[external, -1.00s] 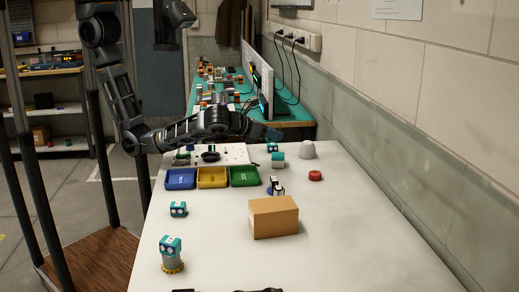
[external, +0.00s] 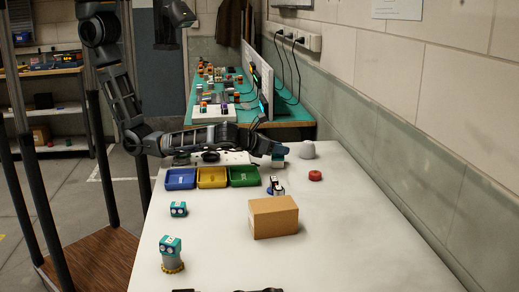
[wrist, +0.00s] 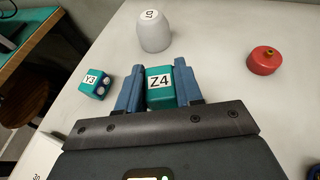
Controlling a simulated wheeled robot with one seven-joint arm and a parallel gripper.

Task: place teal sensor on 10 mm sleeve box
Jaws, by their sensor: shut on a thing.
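My gripper (wrist: 160,90) is shut on a teal sensor (wrist: 160,86) marked Z4, its blue fingers on either side of it. In the external view my gripper (external: 277,150) is at the far end of the bench, and a pale part shows just under it. Another teal sensor (wrist: 95,85), marked Y3, lies apart to the left of my fingers in the wrist view. Two more teal sensors stand nearer the camera: one on the bench (external: 179,209), one on a grey cylinder with a yellow toothed base (external: 171,247). I cannot tell which thing is the 10 mm sleeve box.
A brown cardboard box (external: 273,217) stands mid-bench, with a small black-and-white part behind it. Blue (external: 181,179), yellow (external: 212,177) and green (external: 244,176) bins line the left. A grey dome (wrist: 154,32) and a red part (wrist: 263,60) stand beyond my gripper. The front right is clear.

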